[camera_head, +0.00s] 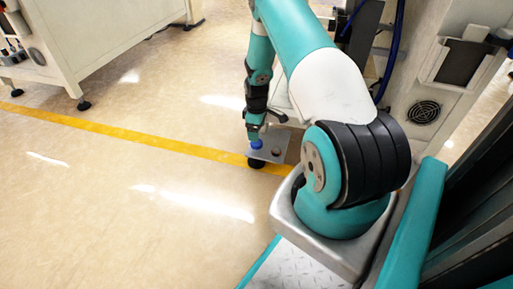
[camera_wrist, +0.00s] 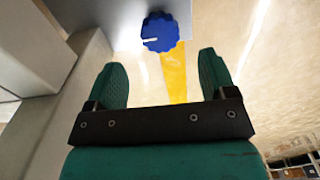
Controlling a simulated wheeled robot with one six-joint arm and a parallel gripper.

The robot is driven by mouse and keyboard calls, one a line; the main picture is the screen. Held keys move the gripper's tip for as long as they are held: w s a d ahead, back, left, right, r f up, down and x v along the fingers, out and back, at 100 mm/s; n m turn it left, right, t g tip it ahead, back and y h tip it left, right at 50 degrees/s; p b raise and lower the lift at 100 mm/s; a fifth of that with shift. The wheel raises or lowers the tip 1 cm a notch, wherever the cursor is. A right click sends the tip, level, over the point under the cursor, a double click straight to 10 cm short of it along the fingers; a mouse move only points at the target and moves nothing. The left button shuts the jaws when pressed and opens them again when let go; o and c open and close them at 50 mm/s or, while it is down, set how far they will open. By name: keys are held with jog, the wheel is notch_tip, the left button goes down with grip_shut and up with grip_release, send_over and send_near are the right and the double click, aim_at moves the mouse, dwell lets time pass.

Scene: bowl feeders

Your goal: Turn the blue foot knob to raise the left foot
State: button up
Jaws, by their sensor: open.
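The blue foot knob (camera_wrist: 160,32) has a scalloped edge and a white mark on its left side in the wrist view. It sits at the edge of a grey metal plate (camera_wrist: 95,14). In the head view the blue knob (camera_head: 256,144) is small, on the plate (camera_head: 270,155) above a black foot (camera_head: 256,163). My gripper (camera_wrist: 164,72) is open, its two green fingers spread apart. The knob is ahead of the fingertips, between their lines, and nothing is held. In the head view my gripper (camera_head: 254,133) is just above the knob, partly hidden.
A dark round knob (camera_head: 276,152) is on the same plate, right of the blue one. A machine cabinet (camera_head: 425,75) with a fan grille stands at the right. Another machine (camera_head: 90,35) stands at the upper left. The floor with a yellow line (camera_head: 130,133) is clear on the left.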

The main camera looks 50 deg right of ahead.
aim_at(257, 144)
notch_tip(257, 144, down, 6)
jog(key=b, duration=0.3)
jog(key=shift+f, duration=0.2)
jog(key=shift+c, duration=0.3)
jog(key=c, duration=0.9)
jog(key=shift+o, duration=0.2)
jog(key=shift+r, duration=0.1)
jog(key=shift+r+m+p, duration=0.1)
jog(key=shift+m+p, duration=0.3)
jog(key=shift+p, duration=0.2)
